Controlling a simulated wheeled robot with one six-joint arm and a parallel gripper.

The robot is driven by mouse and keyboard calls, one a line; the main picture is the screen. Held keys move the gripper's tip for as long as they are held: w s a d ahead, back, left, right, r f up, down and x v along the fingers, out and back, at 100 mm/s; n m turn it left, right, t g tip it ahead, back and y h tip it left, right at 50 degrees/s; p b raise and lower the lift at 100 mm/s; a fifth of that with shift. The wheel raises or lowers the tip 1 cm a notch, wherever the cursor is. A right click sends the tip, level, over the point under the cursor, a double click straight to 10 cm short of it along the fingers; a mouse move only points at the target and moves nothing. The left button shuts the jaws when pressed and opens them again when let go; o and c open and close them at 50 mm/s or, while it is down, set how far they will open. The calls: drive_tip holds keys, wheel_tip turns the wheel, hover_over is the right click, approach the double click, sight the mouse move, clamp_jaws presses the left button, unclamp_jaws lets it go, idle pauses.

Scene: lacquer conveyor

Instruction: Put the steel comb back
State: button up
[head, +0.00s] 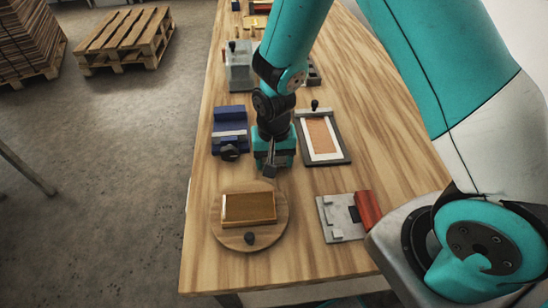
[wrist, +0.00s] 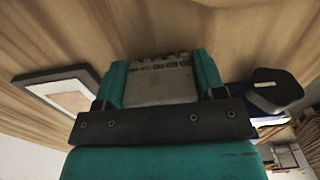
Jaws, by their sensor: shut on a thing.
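My gripper (head: 271,168) points down over the wooden bench, between the blue fixture and the framed board in the head view. In the wrist view its two teal fingers (wrist: 160,85) are shut on a flat grey metal plate, the steel comb (wrist: 158,88). A row of notched teeth runs along the comb's far edge, with dark markings just below it. In the head view the comb shows only as a small, nearly edge-on piece, too small to read clearly. I cannot tell whether it touches the bench.
A blue fixture (head: 229,117) with a black knob stands left, a framed board (head: 336,151) right. Nearer are a round wooden board (head: 219,229) bearing an amber block (head: 249,209), and a grey plate (head: 334,230) with a red block (head: 368,209). A grey device (head: 240,72) stands behind.

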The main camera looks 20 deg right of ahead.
drive_tip(key=shift+f, duration=0.1)
drive_tip(key=shift+f, duration=0.15)
drive_tip(key=o, duration=1.1)
drive_tip(key=shift+r, duration=0.2)
wheel_tip(320, 180, up, 14)
drive_tip(key=f, duration=0.1)
drive_tip(key=s+a+r+n+y, duration=0.1)
drive_tip(key=s+r+n, duration=0.2)
drive_tip(key=s, duration=0.3)
drive_tip(key=s+a+r+n+y, duration=0.1)
drive_tip(key=s+a+r+n, duration=0.1)
drive_tip(key=s+r+n, duration=0.2)
drive_tip(key=s+a+r+n+y+b, duration=0.1)
drive_tip(key=s+r+n+y, duration=0.1)
drive_tip(key=s+r, duration=0.3)
drive_tip(key=shift+s+a+r+n, duration=0.1)
drive_tip(key=shift+s+n, duration=0.35)
drive_tip(key=shift+s, duration=0.45)
drive_tip(key=shift+s+a+r+n, duration=0.1)
drive_tip(key=shift+s+n, duration=0.35)
drive_tip(key=shift+s, duration=0.45)
